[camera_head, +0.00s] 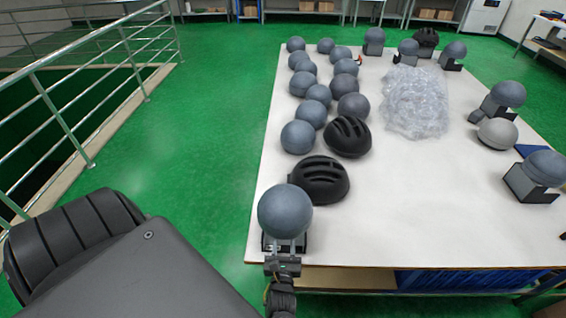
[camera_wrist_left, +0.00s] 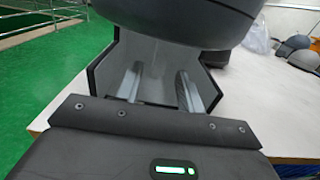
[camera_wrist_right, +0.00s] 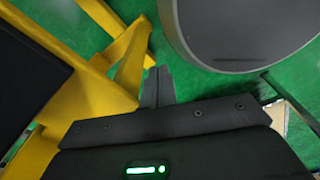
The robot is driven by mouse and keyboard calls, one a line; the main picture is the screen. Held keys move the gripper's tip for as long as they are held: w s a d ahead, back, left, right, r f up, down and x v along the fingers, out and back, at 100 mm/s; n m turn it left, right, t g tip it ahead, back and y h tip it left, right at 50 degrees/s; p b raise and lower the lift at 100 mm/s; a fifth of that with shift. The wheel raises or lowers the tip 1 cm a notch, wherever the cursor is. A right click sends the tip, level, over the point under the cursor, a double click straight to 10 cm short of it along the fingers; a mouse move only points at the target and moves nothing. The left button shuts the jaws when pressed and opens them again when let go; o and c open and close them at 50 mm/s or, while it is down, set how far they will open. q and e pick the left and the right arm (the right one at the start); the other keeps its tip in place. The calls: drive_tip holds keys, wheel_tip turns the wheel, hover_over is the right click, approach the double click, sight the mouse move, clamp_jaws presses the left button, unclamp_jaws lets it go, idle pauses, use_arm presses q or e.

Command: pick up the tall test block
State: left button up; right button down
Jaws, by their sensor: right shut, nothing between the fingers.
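No block in view is clearly the tall test block. My left gripper (camera_wrist_left: 158,88) reaches under a large grey ball (camera_head: 285,211) on a dark stand at the table's near left corner. Its two pale fingers are apart, inside the stand's dark angled walls (camera_wrist_left: 100,75). A light grey surface (camera_wrist_left: 157,62) shows beyond and between them; I cannot tell whether they touch it. The ball's underside (camera_wrist_left: 185,20) hangs above. My right gripper (camera_wrist_right: 157,86) is shut and empty over the green floor, seen only in the right wrist view.
The white table (camera_head: 400,215) holds several grey balls, black helmets (camera_head: 320,180) and crumpled clear wrap (camera_head: 415,100). Balls on dark stands (camera_head: 530,185) line its right side. A railing (camera_head: 110,65) edges an opening at left. A yellow frame (camera_wrist_right: 75,115) and grey rounded body (camera_wrist_right: 245,30) flank my right gripper.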

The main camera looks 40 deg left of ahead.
use_arm(q)
drive_tip(key=b+x, duration=0.1)
drive_tip(key=x, duration=0.1)
drive_tip(key=b+x, duration=0.1)
drive_tip(key=x, duration=0.1)
drive_tip(key=shift+a+f, duration=0.1)
drive_tip(key=shift+f, duration=0.15)
drive_tip(key=shift+w+a+r, duration=0.1)
drive_tip(key=shift+w+a, duration=0.1)
drive_tip(key=shift+w, duration=0.05)
drive_tip(key=shift+r, duration=0.1)
clamp_jaws()
idle(0.8)
